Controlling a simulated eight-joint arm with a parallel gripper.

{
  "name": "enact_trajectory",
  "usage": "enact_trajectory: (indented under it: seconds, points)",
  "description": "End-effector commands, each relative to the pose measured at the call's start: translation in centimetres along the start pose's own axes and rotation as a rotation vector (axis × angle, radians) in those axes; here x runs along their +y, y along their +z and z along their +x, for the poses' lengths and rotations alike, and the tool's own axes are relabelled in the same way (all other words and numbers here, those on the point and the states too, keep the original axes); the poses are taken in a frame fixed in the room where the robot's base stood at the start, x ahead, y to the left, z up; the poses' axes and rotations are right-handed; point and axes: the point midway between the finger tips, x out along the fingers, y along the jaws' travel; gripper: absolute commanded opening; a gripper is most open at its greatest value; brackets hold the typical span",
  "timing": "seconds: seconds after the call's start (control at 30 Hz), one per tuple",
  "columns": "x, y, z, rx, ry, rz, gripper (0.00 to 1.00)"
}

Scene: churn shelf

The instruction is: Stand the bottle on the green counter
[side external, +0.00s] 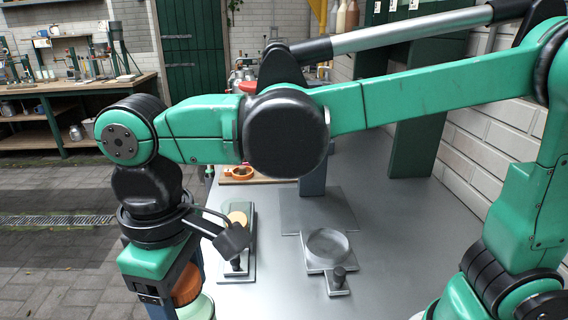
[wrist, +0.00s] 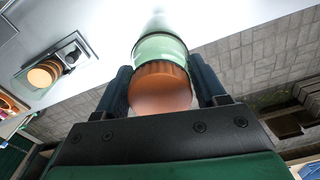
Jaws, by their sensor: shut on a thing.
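My gripper (wrist: 160,70) is shut on the bottle (wrist: 160,48), with one dark finger on each side of its orange-brown cap. The bottle has a pale green body that runs away from the wrist camera. In the side view my gripper (side external: 178,285) is low at the left, pointing down. The bottle's cap and pale green shoulder (side external: 197,306) show there, and its base is cut off by the frame. The bottle is by the left edge of a grey metal counter (side external: 400,240); whether it touches anything is hidden. No plainly green counter top shows.
On the counter stand a metal plate with a round dish (side external: 328,246) and a plate with a yellow disc (side external: 238,214). An orange ring (side external: 238,171) sits farther back. A dark green upright (side external: 412,145) and brick wall bound the right. The counter's right front is clear.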

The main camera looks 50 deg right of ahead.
Motion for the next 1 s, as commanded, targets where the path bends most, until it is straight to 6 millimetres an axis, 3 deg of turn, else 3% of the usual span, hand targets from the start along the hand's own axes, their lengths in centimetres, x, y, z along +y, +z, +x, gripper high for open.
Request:
enact_trajectory:
  seconds: [0.03, 0.1, 0.3, 0.8, 1.0]
  points:
    - [-1.9, 0.1, -0.1, 0.0, 0.0, -0.048, 0.0]
    - [-3.8, 0.2, -0.2, 0.0, 0.0, -0.093, 0.0]
    - [-6.9, 0.8, -0.3, -0.001, 0.0, -0.168, 0.0]
    - [-7.3, 0.8, 3.1, 0.0, 0.0, -0.177, 0.0]
    - [-7.3, 0.8, 3.6, 0.0, 0.0, -0.176, 0.0]
